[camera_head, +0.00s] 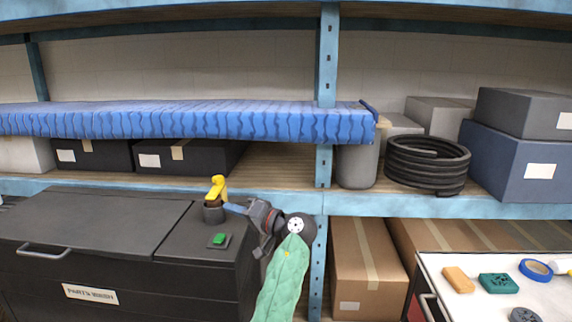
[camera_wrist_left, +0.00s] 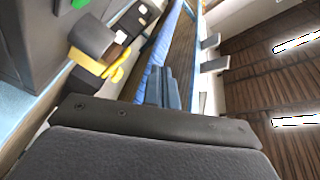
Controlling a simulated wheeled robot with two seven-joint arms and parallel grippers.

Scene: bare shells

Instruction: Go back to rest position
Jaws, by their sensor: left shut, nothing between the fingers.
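My left gripper (camera_head: 232,208) is at the middle of the head view, its green-sleeved arm rising from below. Its blue-grey fingers point left and are shut with nothing between them; they also show in the left wrist view (camera_wrist_left: 162,88). My right gripper is not in view.
A green button (camera_head: 219,239) sits on the chest top near the gripper. A blue shelf upright (camera_head: 325,150) stands just behind my wrist. A blue ribbed mattress-like slab (camera_head: 180,120) lies on the shelf. A white-topped cart (camera_head: 500,270) with small items stands at the right.

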